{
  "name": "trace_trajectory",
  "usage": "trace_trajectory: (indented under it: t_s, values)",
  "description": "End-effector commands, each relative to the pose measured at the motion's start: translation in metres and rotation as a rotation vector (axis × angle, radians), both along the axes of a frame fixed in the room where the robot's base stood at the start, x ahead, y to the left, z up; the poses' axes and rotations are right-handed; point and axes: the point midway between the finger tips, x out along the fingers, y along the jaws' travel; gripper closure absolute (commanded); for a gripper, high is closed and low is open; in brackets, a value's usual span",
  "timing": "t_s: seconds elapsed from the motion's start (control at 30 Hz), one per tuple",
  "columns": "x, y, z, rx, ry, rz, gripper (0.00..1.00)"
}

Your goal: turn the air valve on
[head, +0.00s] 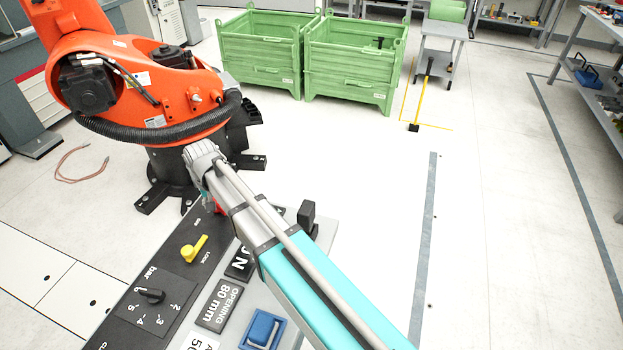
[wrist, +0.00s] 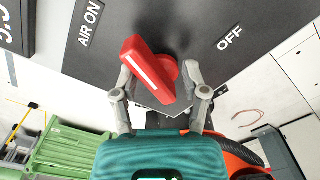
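The red air valve handle (wrist: 150,68) shows in the wrist view on a dark panel, between the AIR ON label (wrist: 90,22) at left and the OFF label (wrist: 230,37) at right. It slants across the picture, its upper-left end on the AIR ON side. My gripper (wrist: 158,75) has one finger on each side of the handle. The fingers are spread; I cannot tell whether the left one touches it. In the head view a small red part (head: 219,208) shows beside my arm, which hides most of the valve and gripper.
The panel in the head view carries a yellow lock lever (head: 194,249), a black bar knob (head: 150,295) and a blue button (head: 263,328). A large orange robot (head: 130,85) stands close behind. Green crates (head: 268,45) stand at the back.

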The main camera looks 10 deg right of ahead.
Motion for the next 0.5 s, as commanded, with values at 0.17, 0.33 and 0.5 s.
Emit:
trace_trajectory:
  t_s: [0.17, 0.33, 0.5]
  values:
    - [0.0, 0.002, 0.0, 0.0, 0.0, -0.116, 0.43]
    - [0.0, 0.004, 0.0, 0.0, 0.0, -0.228, 0.43]
    - [0.0, 0.004, 0.018, 0.0, 0.0, -0.244, 0.43]
